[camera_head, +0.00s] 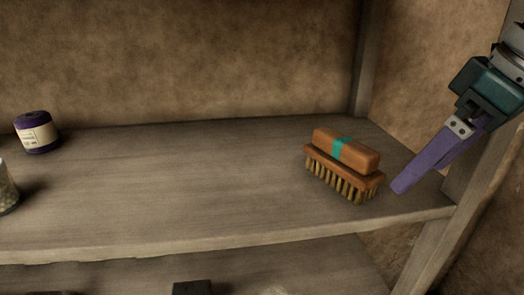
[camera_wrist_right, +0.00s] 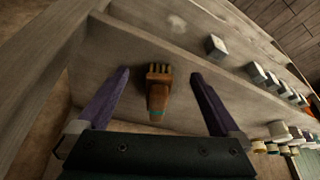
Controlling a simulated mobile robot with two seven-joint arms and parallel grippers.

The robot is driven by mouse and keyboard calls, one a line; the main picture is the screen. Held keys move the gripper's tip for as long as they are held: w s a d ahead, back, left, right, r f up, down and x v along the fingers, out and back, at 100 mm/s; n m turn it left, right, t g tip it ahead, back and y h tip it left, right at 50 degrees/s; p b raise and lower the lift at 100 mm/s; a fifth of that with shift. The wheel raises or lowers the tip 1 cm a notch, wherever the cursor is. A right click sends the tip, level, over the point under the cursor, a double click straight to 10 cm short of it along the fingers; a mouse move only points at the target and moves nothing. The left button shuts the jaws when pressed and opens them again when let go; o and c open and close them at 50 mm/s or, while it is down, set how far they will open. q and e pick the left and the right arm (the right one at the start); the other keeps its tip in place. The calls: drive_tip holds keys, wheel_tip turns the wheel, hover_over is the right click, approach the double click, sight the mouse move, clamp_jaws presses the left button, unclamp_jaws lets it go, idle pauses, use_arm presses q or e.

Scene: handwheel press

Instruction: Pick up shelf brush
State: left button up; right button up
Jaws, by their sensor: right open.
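The shelf brush (camera_head: 345,165) stands bristles down on the wooden shelf, near its right end. It has an orange-brown wooden body with a teal band and tan bristles. My right gripper (camera_head: 398,188) is just to the right of the brush and apart from it, with purple fingers. In the right wrist view, the brush (camera_wrist_right: 158,92) lies ahead between the two spread fingers (camera_wrist_right: 160,75), touching neither. The right gripper is open and empty. My left gripper is in neither view.
The wooden shelf (camera_head: 190,190) has clear room left of the brush. A shelf post (camera_head: 425,250) rises at the right. A dark object (camera_head: 192,288) is on the lower shelf.

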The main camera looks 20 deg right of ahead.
sight(350, 142)
drive_tip(key=w+p, duration=0.1)
drive_tip(key=w, duration=0.2)
drive_tip(key=w+a+p, duration=0.1)
drive_tip(key=w, duration=0.2)
drive_tip(key=w+a+p, duration=0.1)
drive_tip(key=w, duration=0.2)
drive_tip(key=shift+w+r+p, duration=0.1)
drive_tip(key=shift+r+p, duration=0.05)
drive_tip(key=shift+p, duration=0.25)
drive_tip(key=shift+w, duration=0.7)
drive_tip(key=shift+w+a+p, duration=0.1)
drive_tip(key=shift+w+p, duration=0.2)
drive_tip(key=x, duration=0.5)
drive_tip(key=shift+s, duration=0.15)
drive_tip(key=shift+f, duration=0.4)
clamp_jaws()
